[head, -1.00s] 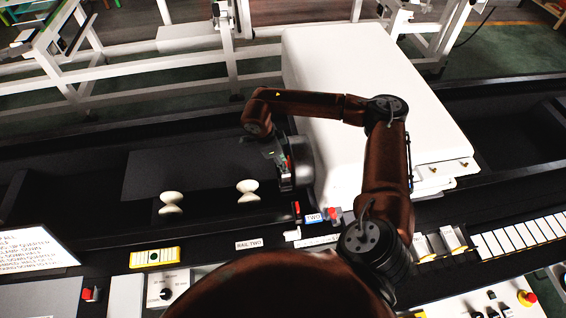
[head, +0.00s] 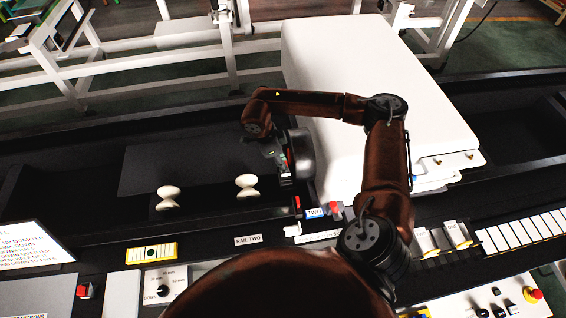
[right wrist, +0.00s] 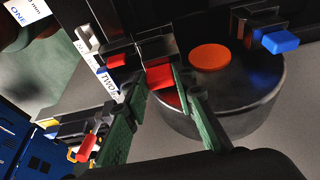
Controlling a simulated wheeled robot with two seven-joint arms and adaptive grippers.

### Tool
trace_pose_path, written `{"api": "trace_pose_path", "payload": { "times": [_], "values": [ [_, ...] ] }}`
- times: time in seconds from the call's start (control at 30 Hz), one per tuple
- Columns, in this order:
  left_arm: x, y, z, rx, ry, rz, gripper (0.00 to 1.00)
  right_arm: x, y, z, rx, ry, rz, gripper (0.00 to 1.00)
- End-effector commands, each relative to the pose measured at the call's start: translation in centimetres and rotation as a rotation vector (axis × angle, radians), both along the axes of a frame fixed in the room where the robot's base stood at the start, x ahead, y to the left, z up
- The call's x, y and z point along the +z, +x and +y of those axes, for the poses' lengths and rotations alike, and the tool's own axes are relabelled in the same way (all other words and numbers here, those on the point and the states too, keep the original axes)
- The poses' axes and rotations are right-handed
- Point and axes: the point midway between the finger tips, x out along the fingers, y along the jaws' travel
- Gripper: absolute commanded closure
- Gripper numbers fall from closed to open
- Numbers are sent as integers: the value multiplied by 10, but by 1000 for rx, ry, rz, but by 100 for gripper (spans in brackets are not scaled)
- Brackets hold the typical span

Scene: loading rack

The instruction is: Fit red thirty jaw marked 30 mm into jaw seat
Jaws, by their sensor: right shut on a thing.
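My right gripper (head: 274,154) reaches in beside a dark round drum (head: 301,153), left of the large white block. In the right wrist view its two green fingers (right wrist: 160,84) close around a red block (right wrist: 160,73), which looks like the red jaw; no 30 mm mark is readable. A small red patch also shows at the gripper in the head view (head: 284,157). The drum in the right wrist view (right wrist: 240,115) carries an orange disc (right wrist: 210,57) and a blue block (right wrist: 281,41). The jaw seat is not clearly distinguishable, nor whether the jaw touches it. My left gripper is out of view.
A large white block (head: 360,80) stands right of the drum. Two cream hourglass-shaped rollers (head: 247,187) stand in the dark trough to the left. The front panel has a TWO label (head: 315,212), a RAIL TWO label (head: 248,239), and a dial (head: 163,290).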

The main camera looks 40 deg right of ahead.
Motion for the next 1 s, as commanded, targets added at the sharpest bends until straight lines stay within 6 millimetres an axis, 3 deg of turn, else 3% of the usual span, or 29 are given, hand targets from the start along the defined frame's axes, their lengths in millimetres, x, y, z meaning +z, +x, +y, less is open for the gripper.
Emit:
{"api": "trace_pose_path", "payload": {
  "times": [1.0],
  "values": [
    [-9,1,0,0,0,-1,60,-10,0,0,0,0,0,100]
  ]
}}
